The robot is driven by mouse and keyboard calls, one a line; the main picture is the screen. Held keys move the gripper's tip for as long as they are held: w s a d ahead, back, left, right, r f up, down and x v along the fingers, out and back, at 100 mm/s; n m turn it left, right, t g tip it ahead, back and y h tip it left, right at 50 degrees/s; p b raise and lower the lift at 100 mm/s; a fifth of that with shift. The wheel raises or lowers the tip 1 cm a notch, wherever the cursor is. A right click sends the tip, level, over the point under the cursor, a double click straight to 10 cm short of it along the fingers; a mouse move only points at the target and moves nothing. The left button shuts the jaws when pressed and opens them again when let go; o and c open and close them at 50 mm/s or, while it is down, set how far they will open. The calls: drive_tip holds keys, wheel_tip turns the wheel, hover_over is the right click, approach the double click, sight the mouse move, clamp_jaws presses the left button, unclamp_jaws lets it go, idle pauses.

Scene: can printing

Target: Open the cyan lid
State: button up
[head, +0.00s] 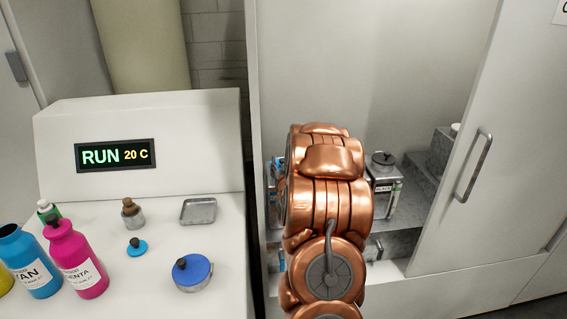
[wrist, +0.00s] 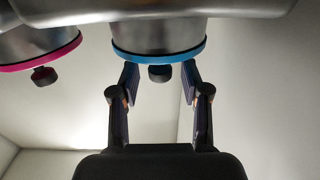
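In the wrist view, the cyan lid (wrist: 158,55) is a blue-rimmed disc on a metal container (wrist: 155,35), with a dark knob (wrist: 160,74) at its centre. My gripper (wrist: 160,80) is open. Its two fingers stand on either side of the knob, with a gap on each side. In the head view, my copper arm reaches into the open cabinet and hides my gripper and most of the cyan container.
A black-labelled metal container (head: 383,180) stands right of my arm. The cabinet door (head: 490,150) is open. On the left counter are a cyan bottle (head: 30,265), a magenta bottle (head: 75,262) and a blue-lidded pot (head: 192,275).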

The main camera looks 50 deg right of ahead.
clamp_jaws()
